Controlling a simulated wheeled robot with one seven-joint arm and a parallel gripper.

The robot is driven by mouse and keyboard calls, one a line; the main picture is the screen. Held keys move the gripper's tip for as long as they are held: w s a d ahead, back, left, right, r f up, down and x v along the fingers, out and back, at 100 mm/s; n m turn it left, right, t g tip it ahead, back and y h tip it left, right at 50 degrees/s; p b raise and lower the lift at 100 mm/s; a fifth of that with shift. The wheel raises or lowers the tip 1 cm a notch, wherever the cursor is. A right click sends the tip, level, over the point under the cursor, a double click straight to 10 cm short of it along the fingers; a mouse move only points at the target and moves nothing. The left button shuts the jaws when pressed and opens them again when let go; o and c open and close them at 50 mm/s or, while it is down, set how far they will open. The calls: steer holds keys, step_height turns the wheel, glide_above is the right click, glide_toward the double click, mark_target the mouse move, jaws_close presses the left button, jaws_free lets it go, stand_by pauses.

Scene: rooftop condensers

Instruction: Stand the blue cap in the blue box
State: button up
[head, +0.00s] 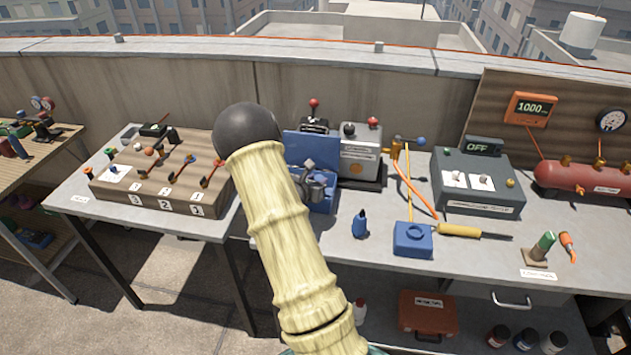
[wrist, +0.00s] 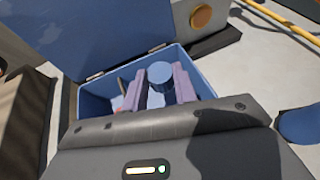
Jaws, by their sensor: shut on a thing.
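The blue box (head: 322,207) stands on the bench with its lid (head: 300,146) open at the back. In the wrist view the box (wrist: 93,101) is open below my gripper, its lid (wrist: 100,30) raised behind. My gripper (wrist: 160,88) is shut on the blue cap (wrist: 160,72), a short cylinder held upright between the purple fingers. The cap is over or inside the box opening; whether it touches the floor is hidden. In the head view my gripper (head: 312,184) is at the box and the cap cannot be made out.
A grey machine (head: 360,155) stands close right of the box, and a wooden board with levers (head: 160,178) to its left. A small blue bottle (head: 360,224) and a blue block (head: 412,240) stand in front, to the right. Some reddish and pale contents (wrist: 118,102) show inside the box.

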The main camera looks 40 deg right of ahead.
steer(key=shift+f+b, duration=0.65)
steer(key=shift+b, duration=0.2)
steer(key=o, duration=0.9)
steer(key=shift+o, duration=0.2)
steer(key=shift+r, duration=0.2)
steer(key=shift+r+p, duration=0.55)
steer(key=shift+p, duration=0.35)
steer(key=b+v, duration=0.1)
steer(key=v, duration=1.1)
steer(key=shift+f, duration=0.1)
